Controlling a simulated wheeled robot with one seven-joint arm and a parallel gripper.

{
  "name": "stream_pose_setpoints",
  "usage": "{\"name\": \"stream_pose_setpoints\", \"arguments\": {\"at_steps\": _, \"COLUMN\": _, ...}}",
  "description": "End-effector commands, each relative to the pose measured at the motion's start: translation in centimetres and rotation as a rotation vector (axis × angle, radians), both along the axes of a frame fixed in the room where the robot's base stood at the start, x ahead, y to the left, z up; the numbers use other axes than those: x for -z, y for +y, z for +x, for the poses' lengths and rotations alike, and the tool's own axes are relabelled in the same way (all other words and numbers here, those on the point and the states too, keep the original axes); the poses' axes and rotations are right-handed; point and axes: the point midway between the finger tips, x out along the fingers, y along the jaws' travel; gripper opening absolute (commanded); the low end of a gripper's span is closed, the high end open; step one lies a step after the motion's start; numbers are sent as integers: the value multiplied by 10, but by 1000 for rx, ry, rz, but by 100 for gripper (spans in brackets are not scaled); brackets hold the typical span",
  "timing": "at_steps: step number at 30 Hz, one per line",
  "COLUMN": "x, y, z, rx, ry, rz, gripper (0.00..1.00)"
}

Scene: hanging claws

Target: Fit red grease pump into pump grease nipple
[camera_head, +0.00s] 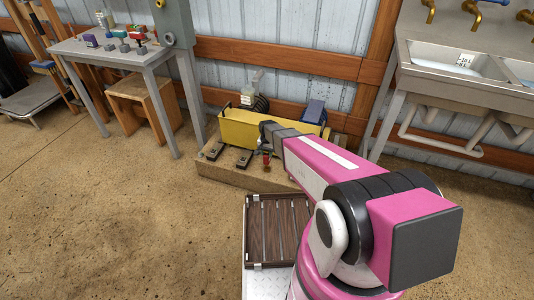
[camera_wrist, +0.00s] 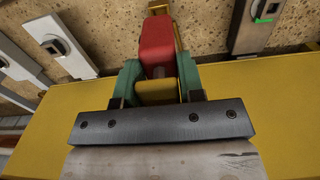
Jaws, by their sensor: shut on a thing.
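The red grease pump (camera_wrist: 157,45) is between the green fingers of my gripper (camera_wrist: 157,82) in the wrist view. A yellow part shows between the fingers below the red body, and a thin brass-yellow piece (camera_wrist: 181,12) shows past its far end. In the head view the red pump (camera_head: 267,159) is small, at the end of my pink arm, in front of the yellow machine (camera_head: 239,128). The yellow machine (camera_wrist: 285,95) also lies behind my gripper in the wrist view. I cannot make out the pump grease nipple in either view.
The machine stands on a low wooden platform (camera_head: 222,177) with grey pedal-like pieces (camera_head: 245,158) at its front. A table (camera_head: 100,52) with small coloured objects is at left, a sink (camera_head: 450,60) at right. A brown slatted tray (camera_head: 262,235) lies in front. The floor at left is clear.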

Motion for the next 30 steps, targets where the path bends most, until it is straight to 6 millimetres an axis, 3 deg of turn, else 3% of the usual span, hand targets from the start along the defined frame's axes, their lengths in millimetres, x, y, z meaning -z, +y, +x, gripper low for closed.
{"name": "stream_pose_setpoints", "arguments": {"at_steps": 30, "x": 12, "y": 0, "z": 0, "rx": 0, "ry": 0, "rz": 0, "gripper": 0}}
